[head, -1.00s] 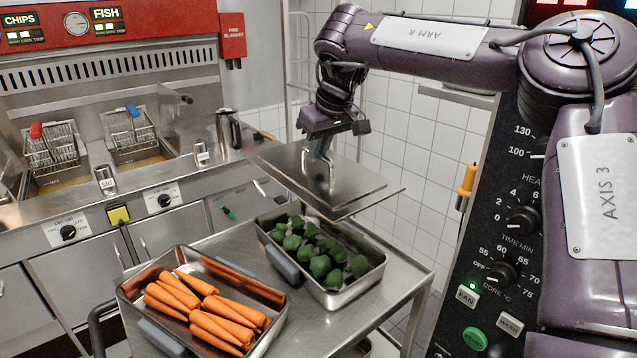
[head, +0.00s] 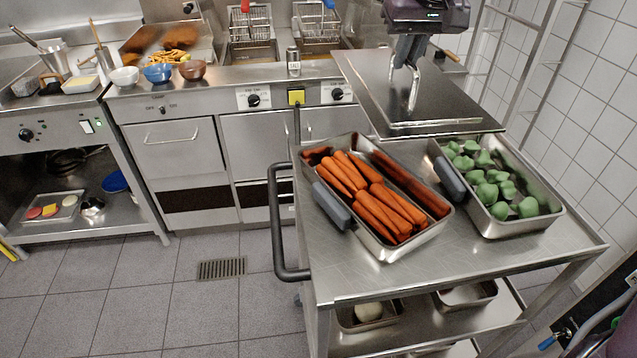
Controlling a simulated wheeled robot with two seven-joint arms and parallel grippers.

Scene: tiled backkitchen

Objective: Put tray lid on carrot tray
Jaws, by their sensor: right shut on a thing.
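The carrot tray (head: 441,224) is a steel tray with orange carrots (head: 383,203) in it, on top of the steel trolley (head: 340,272). The flat steel tray lid (head: 365,77) hangs above and behind the trays, roughly level. My right gripper (head: 414,78) is shut on the lid's handle (head: 413,92) and holds the lid from above. The lid's near edge shows just behind the carrot tray; I cannot tell its exact height. My left gripper is out of the picture.
A second steel tray (head: 537,226) with green vegetables (head: 492,178) stands right of the carrot tray. The trolley's black handle (head: 276,225) juts out on its left side. Fryers (head: 250,50) and counters stand behind. The floor (head: 190,310) at left is clear.

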